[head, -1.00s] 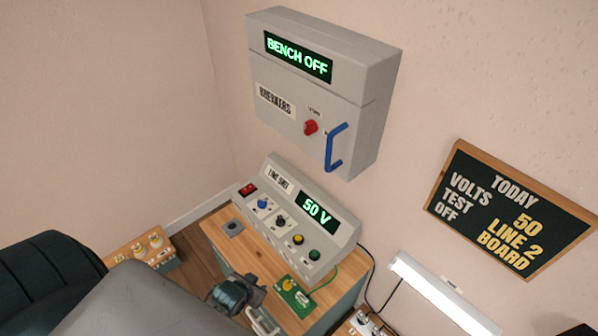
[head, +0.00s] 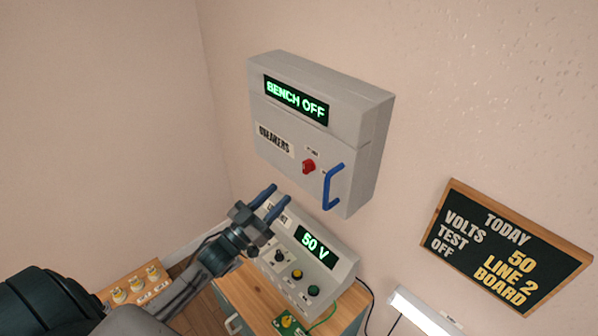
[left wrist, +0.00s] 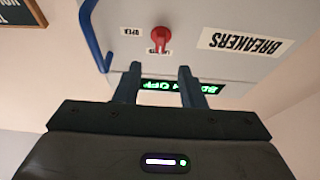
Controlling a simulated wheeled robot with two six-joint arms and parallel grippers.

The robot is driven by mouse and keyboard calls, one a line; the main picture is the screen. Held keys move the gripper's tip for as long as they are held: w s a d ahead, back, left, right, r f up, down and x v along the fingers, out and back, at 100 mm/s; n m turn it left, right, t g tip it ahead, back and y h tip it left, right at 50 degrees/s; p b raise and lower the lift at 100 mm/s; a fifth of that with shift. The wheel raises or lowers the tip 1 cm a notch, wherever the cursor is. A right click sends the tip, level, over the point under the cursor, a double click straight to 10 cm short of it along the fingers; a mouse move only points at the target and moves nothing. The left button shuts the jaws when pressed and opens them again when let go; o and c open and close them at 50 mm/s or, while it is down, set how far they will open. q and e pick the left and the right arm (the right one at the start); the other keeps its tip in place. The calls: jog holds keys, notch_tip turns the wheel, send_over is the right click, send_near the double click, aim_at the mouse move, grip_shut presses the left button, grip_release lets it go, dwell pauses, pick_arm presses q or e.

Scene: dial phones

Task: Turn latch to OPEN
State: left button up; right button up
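The red latch knob (head: 308,167) sits on the front of the grey breaker box (head: 330,108) on the wall, left of the blue handle (head: 331,187). In the left wrist view the red latch (left wrist: 159,38) shows upside down, with an OPEN label (left wrist: 131,31) to one side and another label partly hidden behind the latch. My left gripper (head: 275,193) is open and empty, below the latch and apart from it. In the left wrist view its fingers (left wrist: 157,80) are spread, with the latch beyond the gap between them. My right gripper is not in view.
The line unit (head: 334,262) with a 50 V display stands on the wooden cabinet below. The box display (head: 296,100) reads BENCH OFF. A chalkboard (head: 508,243) hangs at right. Yellow-knobbed items (head: 137,285) are at lower left.

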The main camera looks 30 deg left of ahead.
aim_at(304, 169)
pick_arm(q)
jog(key=p+x, duration=0.3)
jog(key=x, duration=0.5)
jog(key=shift+w, duration=0.3)
jog(key=shift+w+d, duration=0.1)
grip_shut()
